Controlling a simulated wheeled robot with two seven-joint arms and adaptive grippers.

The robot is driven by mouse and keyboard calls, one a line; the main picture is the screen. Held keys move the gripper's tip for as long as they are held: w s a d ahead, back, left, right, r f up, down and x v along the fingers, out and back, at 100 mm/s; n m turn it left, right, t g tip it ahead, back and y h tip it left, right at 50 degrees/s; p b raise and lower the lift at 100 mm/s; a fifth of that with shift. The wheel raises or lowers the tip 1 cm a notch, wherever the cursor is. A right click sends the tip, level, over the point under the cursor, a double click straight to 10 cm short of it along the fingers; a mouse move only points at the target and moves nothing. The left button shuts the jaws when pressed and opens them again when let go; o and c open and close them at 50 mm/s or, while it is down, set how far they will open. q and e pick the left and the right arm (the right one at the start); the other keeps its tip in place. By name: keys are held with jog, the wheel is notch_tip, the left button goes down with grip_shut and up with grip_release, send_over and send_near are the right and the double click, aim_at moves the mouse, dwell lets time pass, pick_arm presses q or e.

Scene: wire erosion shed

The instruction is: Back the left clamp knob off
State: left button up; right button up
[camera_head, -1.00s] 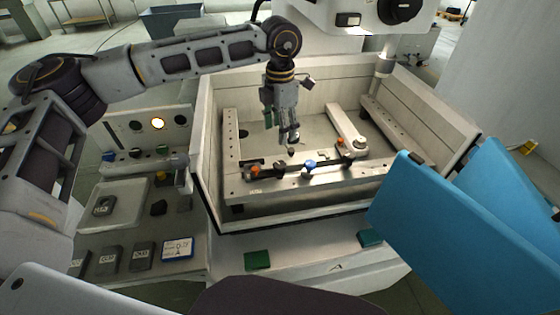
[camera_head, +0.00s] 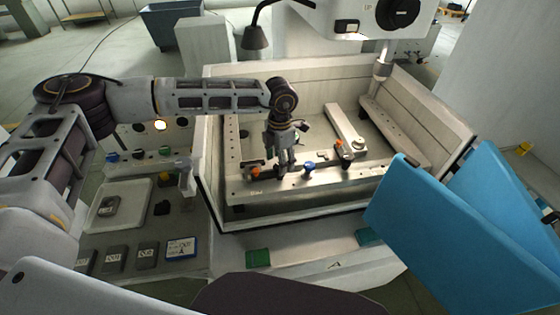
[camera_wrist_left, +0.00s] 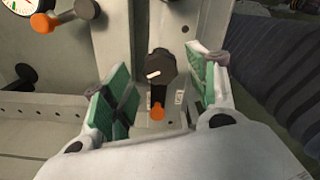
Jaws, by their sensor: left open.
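The left clamp knob (camera_wrist_left: 160,66) is a dark round knob with a white mark, and it shows in the left wrist view. An orange-tipped lever (camera_wrist_left: 157,112) lies just below it there. My left gripper (camera_wrist_left: 160,90) is open, with a green-padded finger on each side of the knob and visible gaps between pads and knob. In the head view, my left gripper (camera_head: 284,168) points down over the front rail of the tank, beside an orange piece (camera_head: 255,172). The fingers largely hide the knob there. My right gripper is not in view.
A blue knob (camera_head: 308,168) stands on the rail right of the gripper. A second orange piece (camera_head: 339,144) is farther right. The pale tank walls (camera_head: 430,105) surround the work area. Blue panels (camera_head: 440,215) stand at the right, and a control panel (camera_head: 150,225) at the left.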

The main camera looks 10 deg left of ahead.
pick_arm(q)
jog(key=shift+f, duration=0.9)
jog(key=shift+c, duration=0.2)
jog(key=c, duration=1)
